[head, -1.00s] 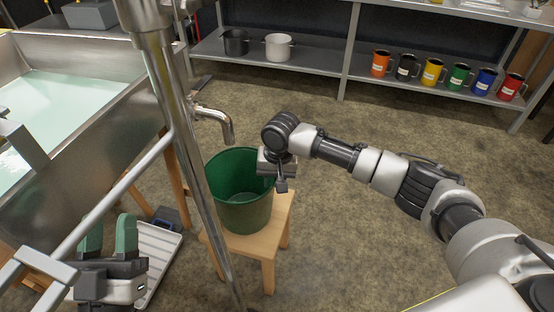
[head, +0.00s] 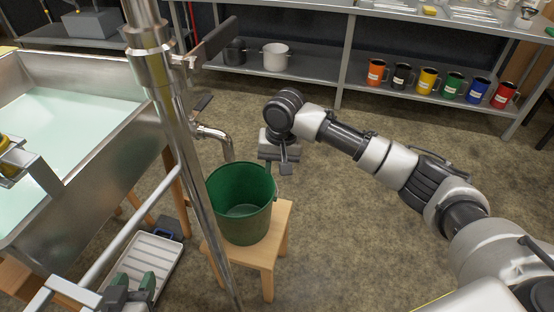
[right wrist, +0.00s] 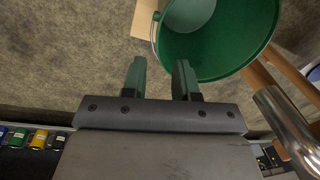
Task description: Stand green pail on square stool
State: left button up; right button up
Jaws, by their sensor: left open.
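The green pail (head: 241,205) stands upright and open on the square wooden stool (head: 276,240), below a metal spout. My right gripper (head: 286,166) is just above and to the right of the pail's rim, apart from it. The right wrist view shows its two green fingers (right wrist: 160,80) spread with nothing between them. The pail (right wrist: 225,55) and its thin wire handle show beyond them in that view. My left gripper (head: 131,287) is low at the left, away from the pail, open and partly cut off by the frame's lower edge.
A vertical steel pipe (head: 185,150) rises left of the pail, with the spout (head: 216,133) close above it. The steel evaporator pan (head: 70,120) holds pale liquid. A white tray (head: 150,262) lies low at left. Shelves with mugs (head: 428,80) stand behind; floor at right is clear.

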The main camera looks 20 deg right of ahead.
jog(key=s+a+f+n, duration=0.1)
jog(key=a, duration=0.1)
jog(key=s+a+f+n+t+y, duration=0.1)
jog(key=s+a+f, duration=0.1)
jog(key=a, duration=0.1)
jog(key=s+a+f+n+y, duration=0.1)
jog(key=s+a, duration=0.1)
jog(key=shift+a+f+t, duration=0.25)
jog(key=shift+f+t, duration=0.05)
jog(key=shift+f, duration=0.1)
jog(key=s+a+n+t+y, duration=0.3)
jog(key=s+a+t, duration=0.1)
jog(key=s, duration=0.2)
pick_arm(q)
jog(key=shift+s+a+f+g, duration=0.1)
jog(key=shift+s+f+g, duration=0.05)
jog(key=shift+f+g, duration=0.15)
pick_arm(e)
jog(key=s+d+r+t+h, duration=0.3)
jog(key=s+d+t, duration=0.3)
jog(key=s+d, duration=0.3)
jog(key=d, duration=0.3)
jog(key=shift+r+h, duration=0.3)
jog(key=shift+h, duration=0.1)
pick_arm(q)
jog(key=shift+r, duration=0.15)
pick_arm(e)
jog(key=shift+a, duration=0.1)
